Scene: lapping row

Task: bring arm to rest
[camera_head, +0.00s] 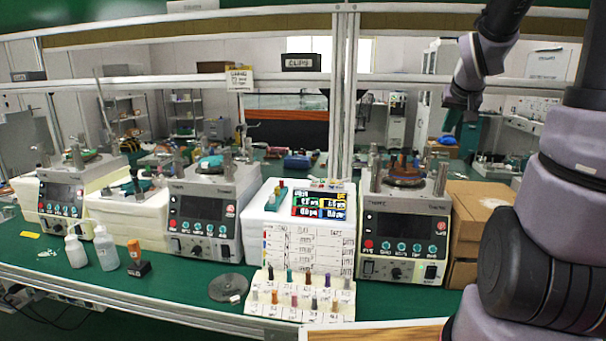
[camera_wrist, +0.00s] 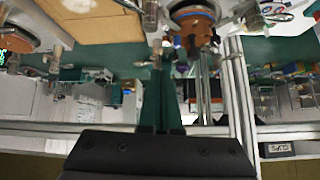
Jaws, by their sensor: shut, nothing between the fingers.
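My arm (camera_head: 570,185) rises along the right side of the head view and bends over at the top. My gripper (camera_head: 452,122) hangs from it in the air, in front of the shelving frame and above the right-hand lapping machine. Its dark green fingers point downward and hold nothing. In the wrist view, the two fingers (camera_wrist: 168,65) lie close together, shut and empty, with a machine's round orange-brown plate (camera_wrist: 195,28) beyond their tips.
Lapping machines (camera_head: 405,235) stand along the green bench (camera_head: 180,288). A rack of coloured pegs (camera_head: 300,298), a dark disc (camera_head: 228,287) and white bottles (camera_head: 105,248) are at the front. Cardboard boxes (camera_head: 480,215) stand near my arm. A metal upright (camera_head: 342,100) rises left of my gripper.

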